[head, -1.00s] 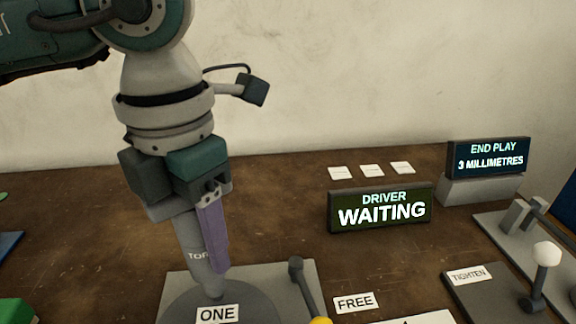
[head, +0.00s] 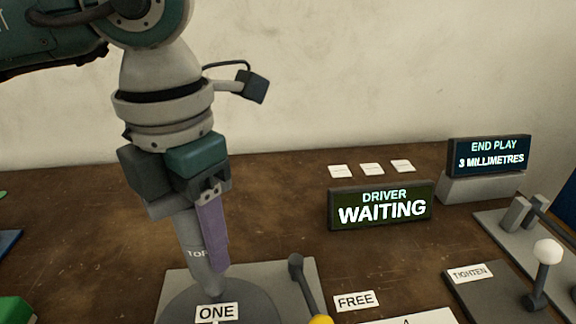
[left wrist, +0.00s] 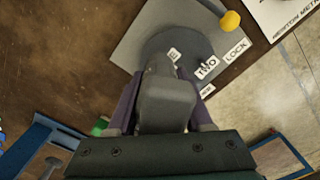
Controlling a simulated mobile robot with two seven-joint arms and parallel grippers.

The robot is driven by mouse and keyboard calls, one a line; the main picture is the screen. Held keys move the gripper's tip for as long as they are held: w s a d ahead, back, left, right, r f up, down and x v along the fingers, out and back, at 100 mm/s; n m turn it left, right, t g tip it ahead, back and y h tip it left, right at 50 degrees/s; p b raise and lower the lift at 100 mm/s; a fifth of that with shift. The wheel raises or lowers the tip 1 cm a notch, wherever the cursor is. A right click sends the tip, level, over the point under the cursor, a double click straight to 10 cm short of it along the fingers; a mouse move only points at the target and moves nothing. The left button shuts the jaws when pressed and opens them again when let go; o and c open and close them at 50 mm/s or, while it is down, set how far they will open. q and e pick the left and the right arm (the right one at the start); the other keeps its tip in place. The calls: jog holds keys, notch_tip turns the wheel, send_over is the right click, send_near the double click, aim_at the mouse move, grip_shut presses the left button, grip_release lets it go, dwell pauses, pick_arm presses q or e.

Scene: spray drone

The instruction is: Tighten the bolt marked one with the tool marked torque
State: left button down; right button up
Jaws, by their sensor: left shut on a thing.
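My left gripper (head: 207,262) is shut on a grey tool (head: 190,245), with a purple finger along its side. Only "TOR" of the tool's label shows. The tool is close to upright, its lower end at the far part of a grey round disc (head: 262,311) beside the "ONE" label (head: 217,312). The bolt is hidden, and I cannot tell if the tool touches it. In the left wrist view the tool (left wrist: 165,100) fills the space between the fingers, over the disc (left wrist: 190,48), with a "TWO" label (left wrist: 207,67). My right gripper is not in view.
A lever with a yellow knob (head: 321,320) stands by the disc, near a "FREE" label (head: 355,301). A "TIGHTEN" panel (head: 490,300) has a white-knobbed lever (head: 546,254). Displays read "DRIVER WAITING" (head: 380,206) and "END PLAY 3 MILLIMETRES" (head: 489,156). The bench between is clear.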

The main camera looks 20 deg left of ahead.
pick_arm(q)
jog(key=shift+f+b, duration=1)
jog(key=shift+b, duration=0.05)
dwell(0.9)
jog(key=shift+f+b, duration=0.25)
jog(key=shift+b, duration=0.45)
dwell(2.5)
jog(key=shift+r, duration=0.15)
jog(key=shift+r+p, duration=2.7)
jog(key=shift+r, duration=0.8)
